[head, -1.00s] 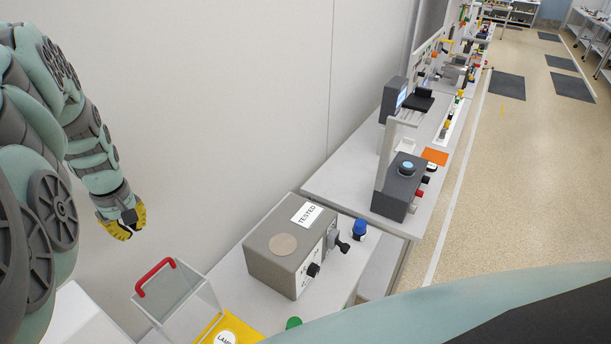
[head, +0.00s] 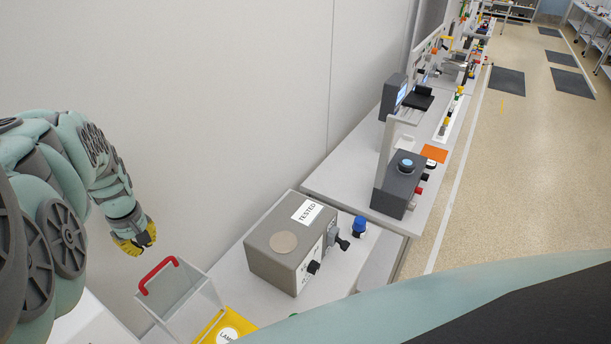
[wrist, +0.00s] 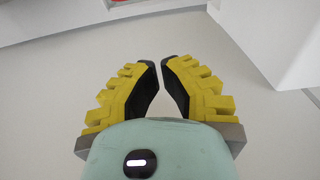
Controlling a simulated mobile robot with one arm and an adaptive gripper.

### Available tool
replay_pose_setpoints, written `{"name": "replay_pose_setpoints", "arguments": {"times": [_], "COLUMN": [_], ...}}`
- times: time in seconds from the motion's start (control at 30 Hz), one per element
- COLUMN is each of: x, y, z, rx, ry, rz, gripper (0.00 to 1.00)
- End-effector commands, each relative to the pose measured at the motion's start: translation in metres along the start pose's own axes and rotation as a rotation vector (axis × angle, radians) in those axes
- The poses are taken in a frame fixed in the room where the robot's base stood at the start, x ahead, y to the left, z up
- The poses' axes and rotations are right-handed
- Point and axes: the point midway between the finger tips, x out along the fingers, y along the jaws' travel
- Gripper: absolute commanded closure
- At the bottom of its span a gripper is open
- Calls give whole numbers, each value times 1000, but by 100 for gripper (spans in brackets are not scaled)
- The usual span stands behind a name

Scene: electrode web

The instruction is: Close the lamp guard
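The lamp guard (head: 192,306) is a clear box-like cover with a red handle (head: 158,275) along its upper edge. It stands raised and tilted in the lower left of the head view. A yellow base (head: 213,327) with a partly cut-off "LAMP" label lies at its right. My gripper (head: 149,240) hangs in the air above and left of the red handle, apart from it. In the wrist view my gripper (wrist: 157,62) has a narrow gap between its yellow-backed fingers and holds nothing. A bit of red shows at that view's top edge; I cannot tell what it is.
A grey box (head: 290,245) marked "TESTED" stands right of the guard, with black knobs on its front. A blue-topped part (head: 359,227) is beside it. A dark box with a blue button (head: 402,185) stands on the farther bench. The pale wall (head: 230,100) rises behind.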

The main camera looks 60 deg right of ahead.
Motion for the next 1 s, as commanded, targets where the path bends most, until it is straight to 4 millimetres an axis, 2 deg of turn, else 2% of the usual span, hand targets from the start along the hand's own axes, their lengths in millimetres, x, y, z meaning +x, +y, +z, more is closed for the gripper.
{"name": "replay_pose_setpoints", "arguments": {"times": [0.3,0.7,1.0], "x": [20,36,26], "y": [-1,0,1], "z": [2,1,16], "rx": [0,-1,3], "ry": [-1,1,-3], "rz": [2,3,1], "gripper": [100,100,100]}}
